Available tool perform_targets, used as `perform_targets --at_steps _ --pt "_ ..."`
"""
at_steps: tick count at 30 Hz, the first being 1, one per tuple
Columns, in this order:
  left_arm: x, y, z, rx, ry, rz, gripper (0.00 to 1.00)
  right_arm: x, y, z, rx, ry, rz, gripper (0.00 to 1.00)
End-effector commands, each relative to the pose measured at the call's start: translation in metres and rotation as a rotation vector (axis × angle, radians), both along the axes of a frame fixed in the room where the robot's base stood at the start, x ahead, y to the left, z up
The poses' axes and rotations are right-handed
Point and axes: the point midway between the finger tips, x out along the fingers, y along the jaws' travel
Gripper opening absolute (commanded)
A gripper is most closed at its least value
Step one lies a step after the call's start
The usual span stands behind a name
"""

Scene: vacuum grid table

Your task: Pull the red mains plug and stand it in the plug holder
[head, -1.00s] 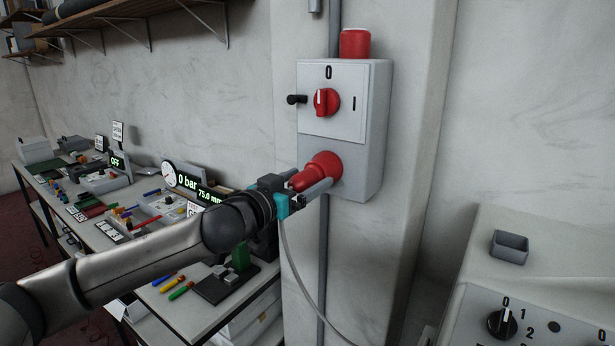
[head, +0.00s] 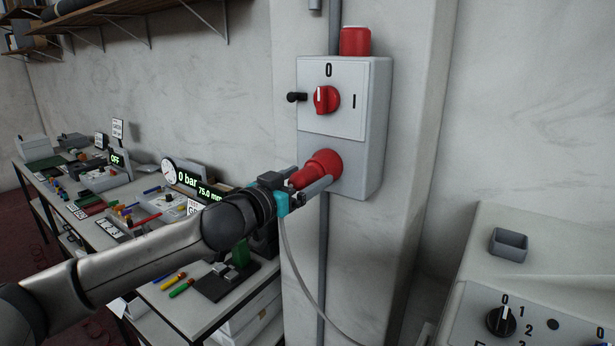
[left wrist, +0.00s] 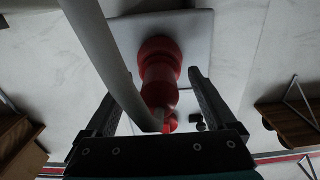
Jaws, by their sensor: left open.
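The red mains plug (head: 307,175) sits in the red socket (head: 325,164) low on the grey switch box (head: 370,130). A grey cable (head: 293,262) hangs from the plug. My left gripper (head: 312,183) is open, with its fingers on either side of the plug. In the left wrist view the plug (left wrist: 160,88) lies between the spread fingers, with a gap to each, and the cable (left wrist: 105,60) crosses in front. The red rotary switch (head: 326,100) on the box points up to 0. My right gripper is not in view.
A bench (head: 172,310) with small parts, pens and displays stands left of the pillar. A grey cabinet with a knob (head: 501,321) and a small open grey box (head: 509,245) stands at right. A black lever (head: 297,97) juts from the switch box's left side.

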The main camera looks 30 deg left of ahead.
Motion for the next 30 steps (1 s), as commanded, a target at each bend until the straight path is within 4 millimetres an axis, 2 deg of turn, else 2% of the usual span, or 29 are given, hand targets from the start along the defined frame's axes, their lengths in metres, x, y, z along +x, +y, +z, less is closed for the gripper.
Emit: perform_targets --at_steps 11,30 --pt "0.0000 0.0001 0.0001 0.000 0.000 0.000 0.90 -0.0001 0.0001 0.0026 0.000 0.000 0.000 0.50" --pt "0.0000 0.0000 0.0000 0.000 0.000 0.000 0.18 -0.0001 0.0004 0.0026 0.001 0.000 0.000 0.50"
